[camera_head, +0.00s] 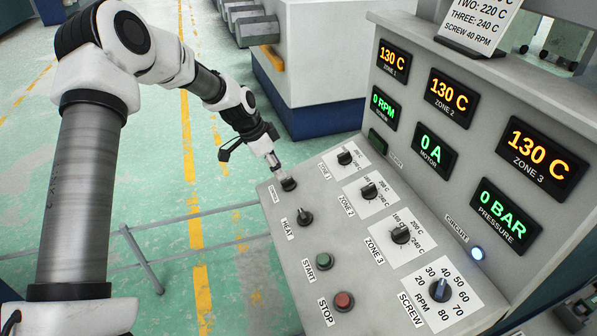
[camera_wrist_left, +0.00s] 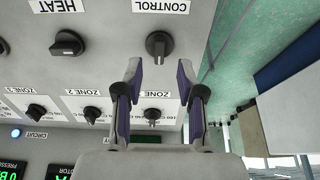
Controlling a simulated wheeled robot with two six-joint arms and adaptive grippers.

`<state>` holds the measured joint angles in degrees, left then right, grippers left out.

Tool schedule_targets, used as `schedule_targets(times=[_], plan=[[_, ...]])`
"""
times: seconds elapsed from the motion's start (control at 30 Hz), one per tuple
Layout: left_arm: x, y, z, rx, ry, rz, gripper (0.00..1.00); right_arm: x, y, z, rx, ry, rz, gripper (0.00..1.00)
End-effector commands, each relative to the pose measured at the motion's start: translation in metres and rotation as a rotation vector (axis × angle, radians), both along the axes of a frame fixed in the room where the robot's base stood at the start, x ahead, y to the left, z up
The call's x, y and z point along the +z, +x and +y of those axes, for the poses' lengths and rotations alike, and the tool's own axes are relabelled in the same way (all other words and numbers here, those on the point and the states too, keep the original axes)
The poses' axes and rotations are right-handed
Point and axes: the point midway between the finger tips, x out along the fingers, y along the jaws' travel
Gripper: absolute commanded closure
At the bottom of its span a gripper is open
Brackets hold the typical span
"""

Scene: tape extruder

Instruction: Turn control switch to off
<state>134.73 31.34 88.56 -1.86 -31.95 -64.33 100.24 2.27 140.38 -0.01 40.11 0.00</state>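The control switch (camera_head: 289,184) is a black rotary knob at the far left corner of the grey panel, beside its label. In the left wrist view the control switch (camera_wrist_left: 159,45) has its raised grip running up and down the picture. My left gripper (camera_head: 275,163) is right at the knob in the head view. In the left wrist view my left gripper (camera_wrist_left: 158,72) is open, with its two fingers spread to either side of the knob's line. The knob shows just beyond the fingertips, with nothing held. Contact cannot be told. My right gripper is not in view.
The heat switch (camera_head: 305,217), green start button (camera_head: 323,261) and red stop button (camera_head: 344,301) follow along the panel edge. The zone 1 knob (camera_head: 345,157) and zone 2 knob (camera_head: 369,190) are close by. A rail (camera_head: 190,220) stands left of the panel.

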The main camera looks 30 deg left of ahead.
Motion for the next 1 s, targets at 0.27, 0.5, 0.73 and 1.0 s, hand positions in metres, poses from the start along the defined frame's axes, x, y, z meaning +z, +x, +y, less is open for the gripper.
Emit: schedule_targets(times=[0.27, 0.5, 0.73, 1.0], plan=[[-0.044, 0.013, -0.012, 0.001, 0.001, 0.003, 0.61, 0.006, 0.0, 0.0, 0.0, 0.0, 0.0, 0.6], [-0.048, 0.015, -0.013, 0.001, 0.001, 0.0, 0.61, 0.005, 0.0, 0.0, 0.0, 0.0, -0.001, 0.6], [-0.048, 0.014, -0.013, 0.001, 0.0, 0.001, 1.0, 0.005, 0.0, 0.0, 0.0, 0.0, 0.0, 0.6], [-0.049, 0.014, -0.014, 0.01, -0.002, 0.006, 1.0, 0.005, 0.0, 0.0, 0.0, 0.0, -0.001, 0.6]])
